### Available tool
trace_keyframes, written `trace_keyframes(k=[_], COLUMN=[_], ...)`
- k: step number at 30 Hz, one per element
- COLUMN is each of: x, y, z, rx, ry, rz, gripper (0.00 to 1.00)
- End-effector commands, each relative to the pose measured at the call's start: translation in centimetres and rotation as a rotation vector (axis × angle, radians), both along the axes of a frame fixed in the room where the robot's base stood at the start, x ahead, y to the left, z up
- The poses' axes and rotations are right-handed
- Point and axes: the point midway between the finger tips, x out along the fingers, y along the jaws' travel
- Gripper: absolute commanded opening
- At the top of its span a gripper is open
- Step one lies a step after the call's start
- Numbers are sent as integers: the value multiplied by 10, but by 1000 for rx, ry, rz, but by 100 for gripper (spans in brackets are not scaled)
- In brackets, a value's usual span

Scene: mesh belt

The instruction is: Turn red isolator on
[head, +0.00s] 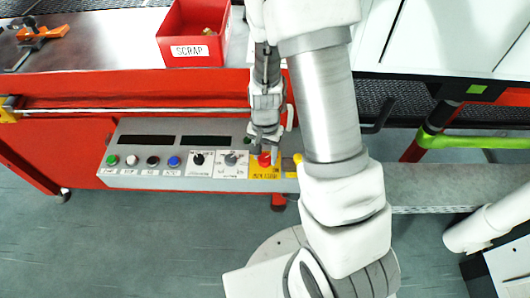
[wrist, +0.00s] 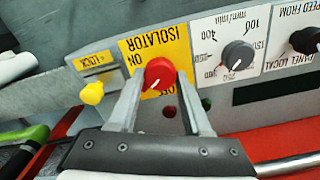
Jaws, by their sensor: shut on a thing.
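The red isolator knob (head: 264,160) sits on a yellow label plate (head: 257,172) near the right end of the grey control panel. In the wrist view, the red knob (wrist: 159,72) lies between the two fingertips of my gripper (wrist: 161,82), which is shut on it. The yellow plate (wrist: 128,46) reads ISOLATOR upside down, with ON at the upper left of the knob and OFF partly hidden below it. A white mark on the knob points down and left in this view. In the head view my gripper (head: 264,148) comes down over the knob.
A yellow lock knob (wrist: 92,93) stands beside the isolator. A grey-and-black dial (wrist: 237,56) is on its other side. Several coloured buttons line the panel's left part, including a blue one (head: 174,161). A red SCRAP bin (head: 193,51) stands behind.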

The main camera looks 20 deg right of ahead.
Motion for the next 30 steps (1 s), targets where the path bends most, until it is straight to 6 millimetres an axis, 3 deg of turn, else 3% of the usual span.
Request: trace_keyframes(k=[15, 30], x=[-1, -1], y=[0, 0], z=[2, 0], rx=[0, 0], ry=[1, 0], rz=[-452, -647], gripper=[0, 0])
